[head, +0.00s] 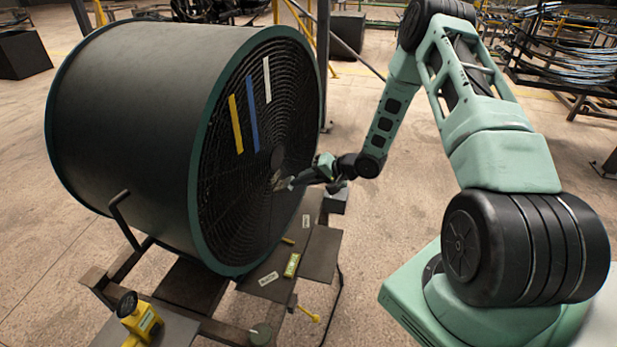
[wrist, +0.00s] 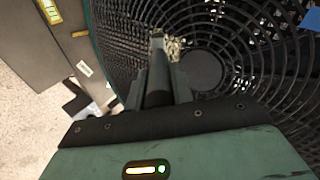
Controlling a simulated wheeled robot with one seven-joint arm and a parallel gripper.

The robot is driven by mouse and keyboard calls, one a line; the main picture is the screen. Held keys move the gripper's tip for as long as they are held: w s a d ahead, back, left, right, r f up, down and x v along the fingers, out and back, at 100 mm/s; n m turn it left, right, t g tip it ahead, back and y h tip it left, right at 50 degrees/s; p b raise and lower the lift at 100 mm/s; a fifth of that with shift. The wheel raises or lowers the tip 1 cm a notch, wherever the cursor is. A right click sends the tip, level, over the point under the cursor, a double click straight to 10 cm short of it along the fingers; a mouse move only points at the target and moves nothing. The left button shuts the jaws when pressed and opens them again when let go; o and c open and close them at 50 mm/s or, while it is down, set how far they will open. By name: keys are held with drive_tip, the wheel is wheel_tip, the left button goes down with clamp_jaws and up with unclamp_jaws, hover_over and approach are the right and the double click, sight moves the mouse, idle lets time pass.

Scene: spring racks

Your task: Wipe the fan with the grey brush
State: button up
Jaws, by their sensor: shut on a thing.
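The fan (head: 140,110) is a large dark drum with a green rim and a round wire grille. Yellow, blue and white strips are on the upper part of the grille. My gripper (head: 310,174) is at the grille, just right of and below the hub. It is shut on the grey brush (head: 280,182). In the wrist view the brush (wrist: 158,75) lies between the fingers (wrist: 164,88), its pale head end beside the dark hub of the fan (wrist: 203,70). Whether the bristles touch the wires cannot be told.
Below the fan is a dark stand (head: 320,252) with a yellow-green level (head: 292,265) and labels on it. A yellow device with a gauge (head: 140,320) is at the lower left. Cable racks (head: 570,55) stand at the back right. The floor between is clear.

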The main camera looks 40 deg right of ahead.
drive_tip(key=shift+s+d+p, duration=0.15)
drive_tip(key=shift+s+d, duration=0.3)
drive_tip(key=shift+s, duration=0.35)
drive_tip(key=shift+s+d+p, duration=0.2)
drive_tip(key=shift+s+d, duration=0.25)
drive_tip(key=shift+s, duration=0.3)
drive_tip(key=shift+s+d+p, duration=0.15)
drive_tip(key=shift+s+d, duration=0.3)
drive_tip(key=shift+s, duration=0.35)
drive_tip(key=s, duration=0.1)
drive_tip(key=s+d, duration=0.1)
drive_tip(key=shift+s+d+p, duration=0.25)
drive_tip(key=shift+s+p, duration=0.05)
drive_tip(key=shift+p, duration=0.1)
drive_tip(key=shift+w, duration=0.1)
drive_tip(key=shift+w+a+b, duration=0.15)
drive_tip(key=shift+w+a, duration=0.5)
drive_tip(key=shift+w, duration=0.45)
drive_tip(key=shift+w+a+b, duration=0.1)
drive_tip(key=shift+w+a, duration=0.55)
drive_tip(key=shift+w, duration=0.45)
drive_tip(key=shift+w+a+b, duration=0.15)
drive_tip(key=shift+w+a, duration=0.5)
drive_tip(key=shift+w, duration=0.45)
drive_tip(key=shift+w+a, duration=0.3)
drive_tip(key=shift+w, duration=0.3)
drive_tip(key=shift+d, duration=0.1)
